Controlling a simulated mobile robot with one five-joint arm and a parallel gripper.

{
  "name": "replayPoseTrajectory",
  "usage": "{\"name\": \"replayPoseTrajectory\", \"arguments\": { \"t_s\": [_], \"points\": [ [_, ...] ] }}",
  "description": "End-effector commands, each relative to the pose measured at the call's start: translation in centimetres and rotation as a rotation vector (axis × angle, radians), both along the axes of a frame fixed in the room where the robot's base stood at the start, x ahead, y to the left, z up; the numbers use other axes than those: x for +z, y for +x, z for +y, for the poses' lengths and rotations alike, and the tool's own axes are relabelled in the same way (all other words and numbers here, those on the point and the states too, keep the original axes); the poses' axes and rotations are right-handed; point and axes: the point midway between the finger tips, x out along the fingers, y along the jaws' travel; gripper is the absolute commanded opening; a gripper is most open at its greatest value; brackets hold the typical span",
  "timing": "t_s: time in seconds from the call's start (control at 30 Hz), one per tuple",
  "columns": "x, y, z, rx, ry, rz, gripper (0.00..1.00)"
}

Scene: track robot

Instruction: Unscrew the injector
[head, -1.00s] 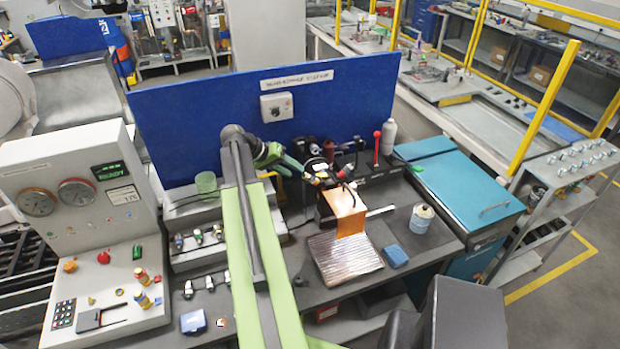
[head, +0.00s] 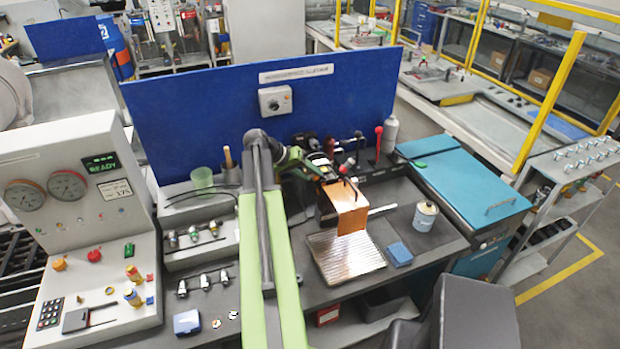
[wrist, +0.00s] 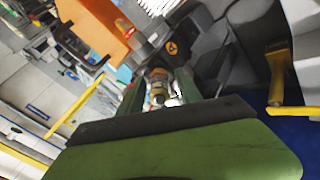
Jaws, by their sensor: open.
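My gripper (head: 322,170) hangs above the back of the bench, behind and above the copper-coloured plate (head: 346,207). In the wrist view its dark fingers (wrist: 162,88) stand apart, so it is open. A small metallic fitting with a brassy part (wrist: 158,92), which looks like an injector, shows between the fingers. I cannot tell whether they touch it. In the head view my gripper and dark parts around it hide that spot. Several other injectors stand in two racks on the left (head: 193,235), (head: 204,281).
A ribbed metal tray (head: 345,262) lies before the copper plate. A blue block (head: 398,255) and a can (head: 425,216) are to its right. A red-knobbed lever (head: 378,132) stands behind. A blue panel (head: 190,120) closes off the back. A teal cabinet (head: 465,185) is right.

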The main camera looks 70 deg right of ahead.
Motion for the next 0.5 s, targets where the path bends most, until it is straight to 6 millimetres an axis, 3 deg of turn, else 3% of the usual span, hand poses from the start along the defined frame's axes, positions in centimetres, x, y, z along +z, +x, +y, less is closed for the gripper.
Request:
{"name": "replayPoseTrajectory", "arguments": {
  "t_s": [0.5],
  "points": [
    [0.37,0.16,0.13,0.001,0.0,0.0,0.42]
  ]
}}
